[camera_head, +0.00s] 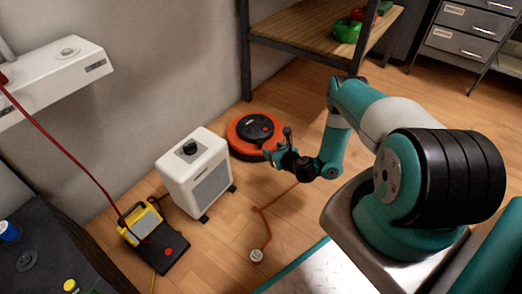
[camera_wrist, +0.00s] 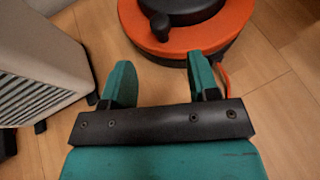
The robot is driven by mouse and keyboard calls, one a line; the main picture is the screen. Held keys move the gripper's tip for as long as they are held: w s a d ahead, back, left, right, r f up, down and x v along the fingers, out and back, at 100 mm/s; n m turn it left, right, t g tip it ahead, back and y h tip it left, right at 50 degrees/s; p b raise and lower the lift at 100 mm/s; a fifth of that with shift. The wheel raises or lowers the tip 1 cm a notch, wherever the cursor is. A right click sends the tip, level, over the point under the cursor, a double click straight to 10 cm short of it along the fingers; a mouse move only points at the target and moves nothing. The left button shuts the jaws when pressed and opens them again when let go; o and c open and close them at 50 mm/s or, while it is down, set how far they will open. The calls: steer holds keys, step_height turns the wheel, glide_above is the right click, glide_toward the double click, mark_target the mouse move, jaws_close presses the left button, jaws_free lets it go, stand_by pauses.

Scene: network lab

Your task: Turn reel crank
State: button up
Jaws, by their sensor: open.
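The cable reel (camera_head: 236,145) is a round orange and black drum on the wooden floor, beside the white heater. In the wrist view its orange rim (camera_wrist: 140,38) fills the top of the picture, partly cut off. A dark crank knob (camera_wrist: 160,26) stands up near the rim's front edge. My gripper (camera_head: 280,150) is at the reel's right side in the head view. In the wrist view my gripper (camera_wrist: 160,75) has its two teal fingers spread apart, with bare floor between them. The knob lies ahead of the fingertips, roughly centred between them, and is not held.
A white heater (camera_head: 192,172) stands left of the reel. A red cable (camera_head: 268,226) runs from the reel across the floor to a round plug (camera_head: 256,255). A yellow work light (camera_head: 140,222) is at lower left. A wooden shelf (camera_head: 310,30) stands behind.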

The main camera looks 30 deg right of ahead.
mark_target(259, 143)
steer(key=b+x, duration=0.4)
steer(key=x, duration=0.4)
steer(key=shift+f, duration=0.1)
steer(key=shift+b+x, duration=0.5)
steer(key=shift+x, duration=0.25)
steer(key=shift+r, duration=0.2)
jaws_close()
steer(key=shift+w+a, duration=0.15)
steer(key=shift+a, duration=0.2)
steer(key=shift+w+a+f+b, duration=0.15)
steer(key=shift+w+a, duration=0.2)
steer(key=shift+a, duration=0.2)
steer(key=shift+w+a+b, duration=0.15)
steer(key=shift+w+a, duration=0.2)
steer(key=shift+a, duration=0.15)
